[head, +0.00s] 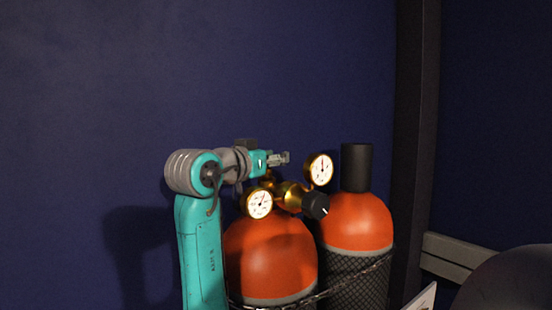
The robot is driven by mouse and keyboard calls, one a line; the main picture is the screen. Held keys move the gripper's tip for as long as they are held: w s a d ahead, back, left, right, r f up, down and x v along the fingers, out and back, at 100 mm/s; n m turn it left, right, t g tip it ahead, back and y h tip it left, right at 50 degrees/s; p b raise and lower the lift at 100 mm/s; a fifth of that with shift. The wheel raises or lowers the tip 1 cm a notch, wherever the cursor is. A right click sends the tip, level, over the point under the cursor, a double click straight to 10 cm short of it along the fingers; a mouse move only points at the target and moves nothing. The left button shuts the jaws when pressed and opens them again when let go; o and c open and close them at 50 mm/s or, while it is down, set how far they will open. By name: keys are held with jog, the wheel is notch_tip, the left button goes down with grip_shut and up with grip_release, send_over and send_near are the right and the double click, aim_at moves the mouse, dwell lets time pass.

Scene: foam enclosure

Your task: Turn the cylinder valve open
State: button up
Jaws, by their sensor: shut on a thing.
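The left gas cylinder (270,255) is orange-red and stands upright. A brass valve and regulator (288,194) sits on its top, with two round white-faced gauges, one at the upper right (320,168) and one at the lower left (258,204). A black knob (315,205) points out toward the right front. My teal arm comes up at the left and reaches right over this cylinder. My gripper (282,158) is just above the brass fitting, shut on the cylinder valve. The valve's handle is mostly hidden by the gripper, so its turn angle cannot be seen.
A second orange cylinder (357,222) with a black cap (356,167) stands close on the right. A chain (345,278) runs across both cylinders. A dark blue wall (280,70) is behind, with a dark post (415,130) at the right. Space above is clear.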

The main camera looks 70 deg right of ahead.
jog(key=shift+o, duration=0.2)
jog(key=shift+w+a+f+n+t, duration=0.1)
jog(key=shift+w+n+t, duration=0.1)
jog(key=shift+n+t, duration=0.7)
jog(key=shift+w+n+t, duration=0.15)
jog(key=shift+n+t, duration=0.35)
jog(key=shift+t, duration=0.8)
jog(key=o, duration=1)
jog(key=shift+a, duration=0.1)
jog(key=shift+c, duration=0.2)
notch_tip(320, 180, up, 10)
jog(key=shift+r, duration=0.1)
